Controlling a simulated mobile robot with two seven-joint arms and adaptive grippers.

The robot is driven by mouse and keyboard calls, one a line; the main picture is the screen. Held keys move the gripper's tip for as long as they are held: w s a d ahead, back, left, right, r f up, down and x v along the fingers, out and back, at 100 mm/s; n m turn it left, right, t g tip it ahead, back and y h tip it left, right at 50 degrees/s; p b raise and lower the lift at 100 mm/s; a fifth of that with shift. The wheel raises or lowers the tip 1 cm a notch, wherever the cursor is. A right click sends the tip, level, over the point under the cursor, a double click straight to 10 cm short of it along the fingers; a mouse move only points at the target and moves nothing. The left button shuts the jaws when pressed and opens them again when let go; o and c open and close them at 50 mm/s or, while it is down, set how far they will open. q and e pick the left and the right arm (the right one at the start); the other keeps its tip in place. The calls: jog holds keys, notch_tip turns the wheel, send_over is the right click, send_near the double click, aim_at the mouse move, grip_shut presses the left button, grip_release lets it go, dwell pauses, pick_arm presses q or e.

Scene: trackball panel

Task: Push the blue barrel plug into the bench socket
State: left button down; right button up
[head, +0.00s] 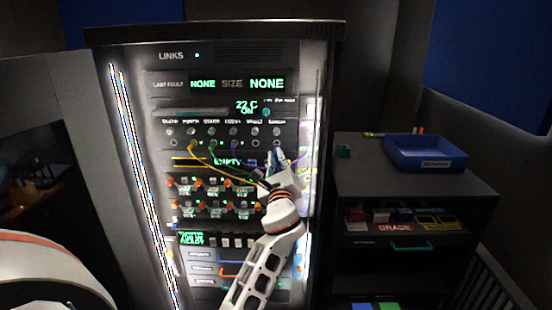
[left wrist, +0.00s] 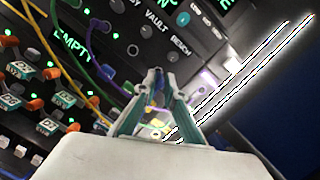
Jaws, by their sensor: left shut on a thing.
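My left gripper (head: 271,156) is in front of the panel's right side, just below the row of labelled sockets. It also shows in the left wrist view (left wrist: 163,78), with its fingers closed together on the blue barrel plug (left wrist: 158,87), which is mostly hidden between them. The bench socket (head: 277,142) is at the right end of the row. In the left wrist view the bench socket (left wrist: 172,57) lies just beyond the fingertips. I cannot tell whether the plug touches it. My right gripper is not in view.
Yellow, green and purple cables (head: 215,168) hang from other sockets left of the gripper. Orange switches (head: 200,184) sit lower on the panel. A bright light strip edges the panel's right side. A blue tray (head: 425,153) stands on the dark cabinet at right.

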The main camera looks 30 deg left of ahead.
pick_arm(q)
jog(key=shift+w+f+b+x, duration=0.1)
jog(key=shift+f+b+x, duration=0.1)
jog(key=shift+x, duration=1.05)
jog(key=shift+w+f+b+x, duration=0.1)
jog(key=shift+f+x, duration=0.15)
jog(key=shift+x, duration=1.05)
jog(key=c, duration=2)
grip_release()
jog(key=shift+d, duration=0.15)
jog(key=shift+s+d, duration=0.1)
jog(key=v, duration=1.1)
jog(key=shift+s+d+f, duration=0.1)
jog(key=shift+s+d, duration=0.1)
jog(key=shift+s, duration=0.15)
